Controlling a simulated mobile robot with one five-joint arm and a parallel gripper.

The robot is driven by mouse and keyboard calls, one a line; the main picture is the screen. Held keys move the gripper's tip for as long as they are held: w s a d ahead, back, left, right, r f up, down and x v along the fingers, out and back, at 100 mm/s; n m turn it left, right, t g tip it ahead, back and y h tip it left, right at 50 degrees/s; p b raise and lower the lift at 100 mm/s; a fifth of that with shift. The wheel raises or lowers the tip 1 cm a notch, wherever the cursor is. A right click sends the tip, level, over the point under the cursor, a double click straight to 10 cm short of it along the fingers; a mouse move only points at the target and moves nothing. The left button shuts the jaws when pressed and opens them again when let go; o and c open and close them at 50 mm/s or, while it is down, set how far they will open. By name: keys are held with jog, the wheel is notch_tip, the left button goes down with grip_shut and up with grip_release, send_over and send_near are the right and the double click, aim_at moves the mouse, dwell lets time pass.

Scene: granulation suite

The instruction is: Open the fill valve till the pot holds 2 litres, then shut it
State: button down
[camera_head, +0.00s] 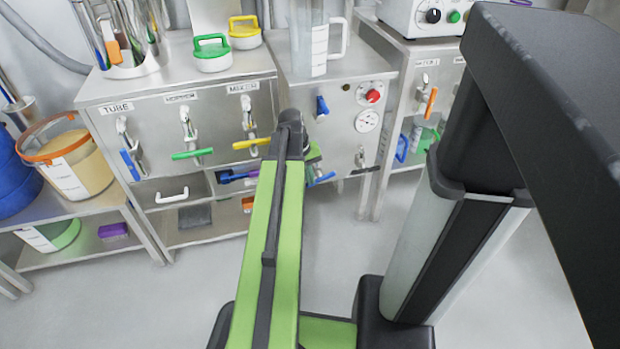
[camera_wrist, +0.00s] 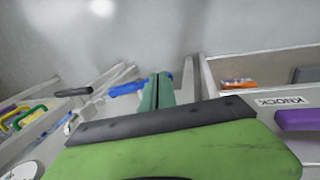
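The clear pot (camera_head: 312,45), a jug with a white scale and handle, stands on the steel cabinet behind my arm. Its liquid level is not readable. Another blue handle (camera_head: 322,180) shows low beside my gripper (camera_head: 312,160), which is mostly hidden by my arm. No label naming the fill valve is readable. In the wrist view my gripper's green fingers (camera_wrist: 156,92) are close together, overlapping a blue handle (camera_wrist: 128,88). I cannot tell whether they touch it.
Left of the pot, a cabinet (camera_head: 180,105) carries blue, green and yellow valve handles. A red button (camera_head: 373,96) and a gauge (camera_head: 367,121) sit right of the blue lever. An orange-rimmed bucket (camera_head: 78,170) stands on the left shelf. Open floor (camera_head: 205,275) lies in front.

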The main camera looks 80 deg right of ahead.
jog(key=shift+w+f, duration=0.1)
jog(key=shift+f, duration=0.1)
jog(key=shift+w+a+f+b, duration=0.15)
jog(key=shift+w+f+b, duration=0.1)
jog(key=shift+f+b, duration=0.6)
jog(key=shift+r, duration=0.15)
